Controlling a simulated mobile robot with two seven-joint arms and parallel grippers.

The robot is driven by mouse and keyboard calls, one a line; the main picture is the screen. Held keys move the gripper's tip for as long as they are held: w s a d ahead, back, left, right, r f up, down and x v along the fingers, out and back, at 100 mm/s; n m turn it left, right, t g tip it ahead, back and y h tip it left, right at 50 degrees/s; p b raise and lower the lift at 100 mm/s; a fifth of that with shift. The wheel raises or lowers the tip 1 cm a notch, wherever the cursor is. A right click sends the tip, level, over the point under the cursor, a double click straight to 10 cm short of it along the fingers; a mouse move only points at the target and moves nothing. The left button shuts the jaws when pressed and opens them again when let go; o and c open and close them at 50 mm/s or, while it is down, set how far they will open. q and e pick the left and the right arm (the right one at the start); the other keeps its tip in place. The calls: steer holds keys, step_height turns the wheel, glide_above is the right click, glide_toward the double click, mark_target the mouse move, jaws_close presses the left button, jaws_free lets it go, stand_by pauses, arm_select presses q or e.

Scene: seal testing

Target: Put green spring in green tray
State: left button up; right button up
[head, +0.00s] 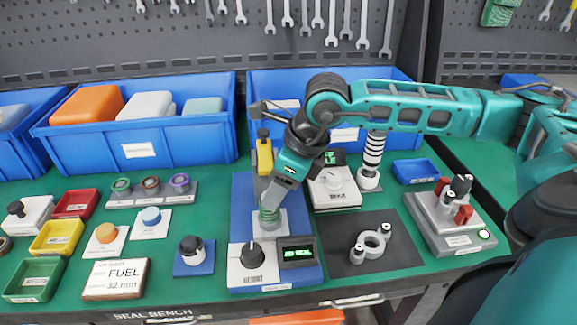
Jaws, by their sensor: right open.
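The green spring (269,217) stands upright on the light plate of a blue test fixture (241,199) in the middle of the bench. My right gripper (271,200) reaches in from the right and points down at the spring's top. It is open, and its fingertips are around or just above the spring; I cannot tell which. The gripper hides part of the spring's top. The green tray (33,281) is at the front left of the bench, and it looks empty apart from a label. My left gripper is not in view.
A yellow tray (57,237) and a red tray (75,204) stand behind the green tray. A rack (152,194) holds several colored rings. Blue bins (140,150) line the back.

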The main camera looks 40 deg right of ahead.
steer(key=shift+x, duration=2.6)
steer(key=shift+c, duration=0.4)
steer(key=c, duration=0.6)
steer(key=o, duration=0.4)
steer(key=c, duration=0.5)
steer(key=shift+r+p, duration=2.4)
steer(key=shift+r, duration=1.85)
steer(key=shift+c, duration=0.2)
